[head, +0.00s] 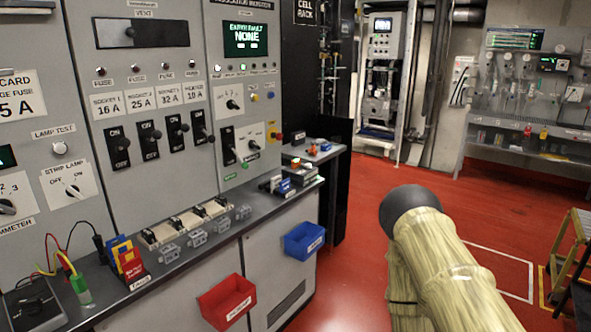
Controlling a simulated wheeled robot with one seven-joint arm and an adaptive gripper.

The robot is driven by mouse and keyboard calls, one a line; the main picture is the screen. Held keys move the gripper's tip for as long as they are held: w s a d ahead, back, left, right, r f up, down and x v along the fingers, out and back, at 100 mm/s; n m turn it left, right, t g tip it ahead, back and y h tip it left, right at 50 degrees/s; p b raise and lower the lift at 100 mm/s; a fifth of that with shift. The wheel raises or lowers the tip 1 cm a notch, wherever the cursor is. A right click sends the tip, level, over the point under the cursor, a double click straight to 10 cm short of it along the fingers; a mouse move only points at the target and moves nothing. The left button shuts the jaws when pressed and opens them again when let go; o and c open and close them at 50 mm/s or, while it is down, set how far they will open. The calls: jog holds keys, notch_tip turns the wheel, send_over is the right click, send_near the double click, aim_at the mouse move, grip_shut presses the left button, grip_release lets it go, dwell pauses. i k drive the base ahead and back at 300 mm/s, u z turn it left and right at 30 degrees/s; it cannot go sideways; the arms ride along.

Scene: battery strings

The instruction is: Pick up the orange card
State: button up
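A small rack (138,285) with a red, white-lettered front stands on the grey counter at the left. Several upright cards lean in it: a blue one at the back, a yellow one, and an orange card (131,266) in front, just above the red front. The lower part of the orange card is hidden by the rack. My gripper is not in view. Only a pale, wrapped part of my arm with a dark rounded end shows at the lower right, well away from the rack.
A green-capped bottle (82,290) and thin leads from a dark meter (34,306) lie left of the rack. Clear blocks (170,253) stand to its right. A red bin (226,302) and a blue bin (304,241) hang on the cabinet front. The red floor (345,270) is open.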

aim_at(296, 164)
jog(key=z, duration=0.45)
jog(key=k, duration=1.1)
jog(key=z, duration=1.05)
jog(key=i, duration=2.15)
jog(key=u, duration=0.2)
jog(key=i, duration=1.45)
jog(key=u, duration=1.65)
jog(key=i, duration=0.8)
jog(key=u, duration=0.9)
